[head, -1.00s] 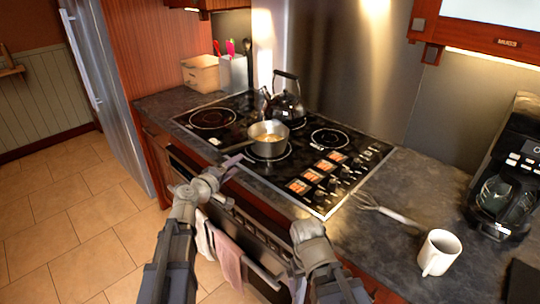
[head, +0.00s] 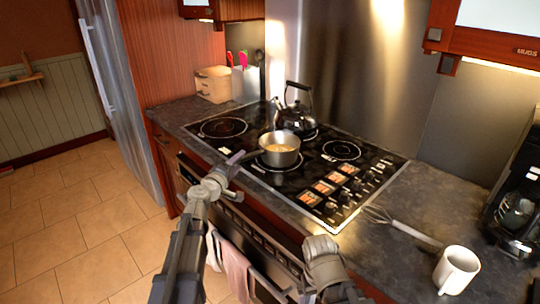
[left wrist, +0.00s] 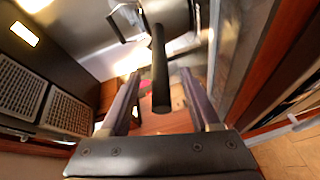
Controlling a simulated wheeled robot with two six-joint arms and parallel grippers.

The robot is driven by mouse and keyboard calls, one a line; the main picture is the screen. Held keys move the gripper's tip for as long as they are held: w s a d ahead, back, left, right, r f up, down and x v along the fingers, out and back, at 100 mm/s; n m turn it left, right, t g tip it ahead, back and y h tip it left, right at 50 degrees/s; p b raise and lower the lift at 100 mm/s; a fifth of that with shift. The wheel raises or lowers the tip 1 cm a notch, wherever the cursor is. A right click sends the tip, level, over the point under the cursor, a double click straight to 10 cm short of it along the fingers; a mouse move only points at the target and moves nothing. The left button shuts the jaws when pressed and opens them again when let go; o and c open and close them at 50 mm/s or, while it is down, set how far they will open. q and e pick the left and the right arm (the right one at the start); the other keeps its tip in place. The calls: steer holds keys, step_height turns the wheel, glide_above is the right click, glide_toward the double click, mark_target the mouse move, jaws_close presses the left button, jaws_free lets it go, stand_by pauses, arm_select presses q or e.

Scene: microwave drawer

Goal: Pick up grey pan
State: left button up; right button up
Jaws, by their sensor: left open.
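The grey pan (head: 281,158) sits upright on the front-middle burner of the black stovetop, with something yellowish inside. Its dark handle points left, toward the front edge of the stove. My left gripper (head: 233,160) is at the handle's end in the head view. In the left wrist view, the dark handle (left wrist: 160,85) shows between the two spread fingers of my left gripper (left wrist: 160,75). The fingers look apart from it. Part of my right arm shows at the bottom of the head view, but its fingers do not.
A black kettle (head: 294,115) stands close behind the pan. Control knobs and small pictured panels lie to the pan's right. A whisk (head: 400,227), a white mug (head: 456,270) and a coffee maker (head: 518,205) are on the right counter. Towels (head: 236,272) hang on the oven front.

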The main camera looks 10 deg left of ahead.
arm_select(q)
steer(key=x, duration=0.3)
steer(key=shift+w, duration=0.2)
steer(key=shift+s, duration=0.1)
jaws_close()
stand_by(1.1)
